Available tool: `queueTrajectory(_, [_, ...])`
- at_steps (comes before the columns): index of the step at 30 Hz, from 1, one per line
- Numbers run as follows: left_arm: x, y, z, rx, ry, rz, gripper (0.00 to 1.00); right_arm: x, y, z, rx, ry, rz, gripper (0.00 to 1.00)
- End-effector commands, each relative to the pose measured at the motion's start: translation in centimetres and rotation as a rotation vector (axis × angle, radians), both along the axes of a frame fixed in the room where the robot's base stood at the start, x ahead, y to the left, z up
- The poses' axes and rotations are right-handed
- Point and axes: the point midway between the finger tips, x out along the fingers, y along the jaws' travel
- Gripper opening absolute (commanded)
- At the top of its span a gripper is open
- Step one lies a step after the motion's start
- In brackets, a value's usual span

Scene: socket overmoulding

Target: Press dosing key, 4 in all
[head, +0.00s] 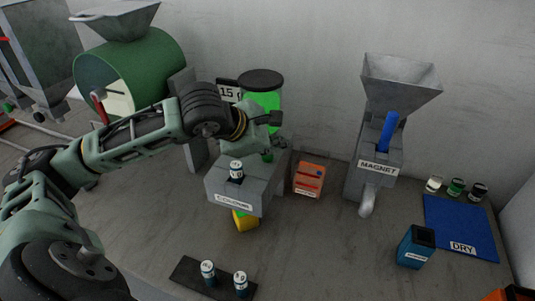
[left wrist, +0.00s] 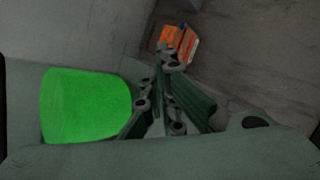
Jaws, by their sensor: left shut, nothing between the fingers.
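The dosing unit is a grey block (head: 234,194) with a front label, below a black-lidded canister (head: 262,100) of green material and a "15 g" sign. A small vial with a white label (head: 236,171) stands at the block. My left gripper (head: 279,156) is shut and empty, at the right of the block just below the canister. In the left wrist view its shut fingers (left wrist: 168,108) show beside the green canister (left wrist: 86,106). I cannot make out the dosing key; whether the fingers touch anything is unclear. My right gripper is out of view.
An orange box (head: 309,179) stands right of the block, then the MAGNET hopper (head: 378,166). Two vials stand on a dark strip (head: 190,270) in front. A blue container (head: 415,246), a blue DRY mat (head: 447,220) and several small jars are at right.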

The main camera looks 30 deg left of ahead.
Motion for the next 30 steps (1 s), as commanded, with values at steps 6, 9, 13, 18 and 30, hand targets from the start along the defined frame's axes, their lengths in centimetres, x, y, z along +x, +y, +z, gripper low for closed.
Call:
queueTrajectory(6, [0.0, 0.0, -0.4, 0.001, 0.003, 0.0, 0.0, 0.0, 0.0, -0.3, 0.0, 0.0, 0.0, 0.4])
queueTrajectory(9, [0.0, 0.0, -0.4, 0.001, 0.003, 0.0, 0.0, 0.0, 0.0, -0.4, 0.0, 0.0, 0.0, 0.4])
queueTrajectory(13, [0.0, 0.0, -0.4, 0.0, 0.003, 0.001, 0.0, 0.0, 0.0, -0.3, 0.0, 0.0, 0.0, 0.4])
queueTrajectory(18, [0.0, 0.0, -0.2, 0.0, 0.003, 0.001, 0.0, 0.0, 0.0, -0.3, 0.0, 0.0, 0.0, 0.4])
queueTrajectory(30, [0.0, 0.1, 1.7, 0.0, 0.002, 0.001, 0.0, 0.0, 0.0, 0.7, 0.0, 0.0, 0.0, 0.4])
